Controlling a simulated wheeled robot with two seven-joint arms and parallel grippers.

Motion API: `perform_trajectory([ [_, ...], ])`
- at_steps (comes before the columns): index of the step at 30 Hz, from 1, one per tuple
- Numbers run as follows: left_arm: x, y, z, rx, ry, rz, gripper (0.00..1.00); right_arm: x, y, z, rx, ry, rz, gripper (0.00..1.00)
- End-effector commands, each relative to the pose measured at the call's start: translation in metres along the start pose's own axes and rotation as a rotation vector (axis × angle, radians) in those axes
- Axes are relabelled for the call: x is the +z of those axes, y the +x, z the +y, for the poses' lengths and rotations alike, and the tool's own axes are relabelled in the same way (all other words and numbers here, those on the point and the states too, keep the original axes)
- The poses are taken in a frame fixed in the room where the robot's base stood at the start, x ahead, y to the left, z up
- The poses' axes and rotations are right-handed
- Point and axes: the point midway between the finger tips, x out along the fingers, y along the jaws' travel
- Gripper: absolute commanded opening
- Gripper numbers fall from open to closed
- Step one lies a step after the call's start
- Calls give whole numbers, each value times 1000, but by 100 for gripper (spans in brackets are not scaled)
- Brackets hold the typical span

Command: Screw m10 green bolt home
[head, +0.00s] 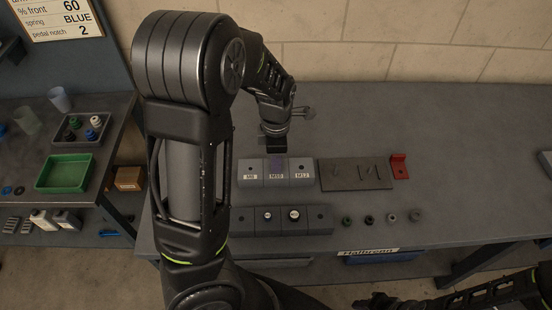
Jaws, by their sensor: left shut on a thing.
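The middle block of a grey three-part row is labelled M10 (275,183). My left gripper (274,150) is at the back of this block, pointing down. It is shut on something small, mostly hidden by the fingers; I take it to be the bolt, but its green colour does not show. A faint purple patch (277,163) shows on the block below the fingers. Whether the bolt is in the hole, and how deep, cannot be told. My right arm (490,293) lies low at the bottom right; its dark end (382,302) is cut by the frame edge.
M8 (250,183) and M12 (301,183) blocks flank M10. A grey rack (267,222) stands in front, with several small round parts (369,219) to its right. A brown plate (352,174) and red bracket (399,167) lie right. The back of the bench is clear.

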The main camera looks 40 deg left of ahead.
Motion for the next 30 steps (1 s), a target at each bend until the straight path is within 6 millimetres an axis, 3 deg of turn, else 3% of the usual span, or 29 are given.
perform_trajectory([
  [17, 0, 0, 0, 0, 18, 0, 0, 0, 0, 0, 0, 0, 0, 36],
  [26, -1, 1, 0, 0, 399, -1, 0, 0, 1, 0, 0, 0, 0, 36],
  [30, 0, 1, 0, 0, 457, 0, 0, 0, 1, 0, 0, 0, 0, 36],
])
